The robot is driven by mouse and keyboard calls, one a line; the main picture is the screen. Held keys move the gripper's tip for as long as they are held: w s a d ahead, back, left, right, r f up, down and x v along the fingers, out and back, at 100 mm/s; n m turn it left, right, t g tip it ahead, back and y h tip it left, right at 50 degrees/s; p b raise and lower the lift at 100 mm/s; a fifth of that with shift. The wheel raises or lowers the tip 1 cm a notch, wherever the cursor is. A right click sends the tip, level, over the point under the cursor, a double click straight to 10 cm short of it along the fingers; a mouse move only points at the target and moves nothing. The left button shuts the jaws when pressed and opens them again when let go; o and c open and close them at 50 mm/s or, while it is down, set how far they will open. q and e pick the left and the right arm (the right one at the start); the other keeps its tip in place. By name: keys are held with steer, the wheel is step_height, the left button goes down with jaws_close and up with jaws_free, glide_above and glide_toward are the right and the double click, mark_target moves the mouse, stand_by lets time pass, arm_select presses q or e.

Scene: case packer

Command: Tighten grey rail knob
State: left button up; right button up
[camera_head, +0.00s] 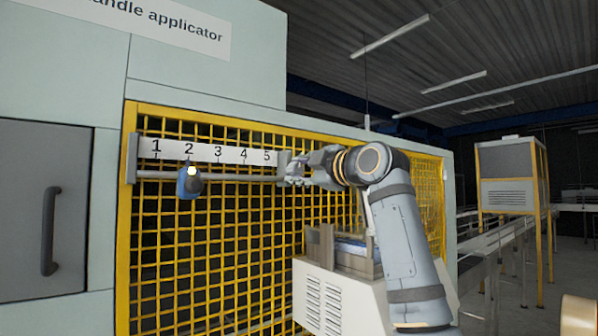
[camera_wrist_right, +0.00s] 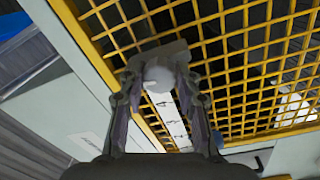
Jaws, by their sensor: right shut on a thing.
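The grey rail knob (camera_wrist_right: 158,76) is a round light-grey piece between the two fingers of my right gripper (camera_wrist_right: 158,88) in the wrist view. In the head view my right gripper (camera_head: 294,172) is at the right end of the rail (camera_head: 238,178), just past the number 5, and is shut on the knob. The fingers and hand mostly hide the knob there. The white scale (camera_head: 203,151) is numbered 1 to 5. My left gripper is not in view.
Yellow mesh guarding (camera_head: 215,270) stands right behind the rail. A grey door (camera_head: 40,210) with a dark handle is at the left. A conveyor runs at the right.

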steer(key=shift+f+n, duration=0.1)
steer(key=shift+n, duration=1.1)
steer(key=o, duration=1.2)
steer(key=shift+s, duration=0.1)
steer(key=shift+c, duration=0.2)
steer(key=shift+d, duration=0.1)
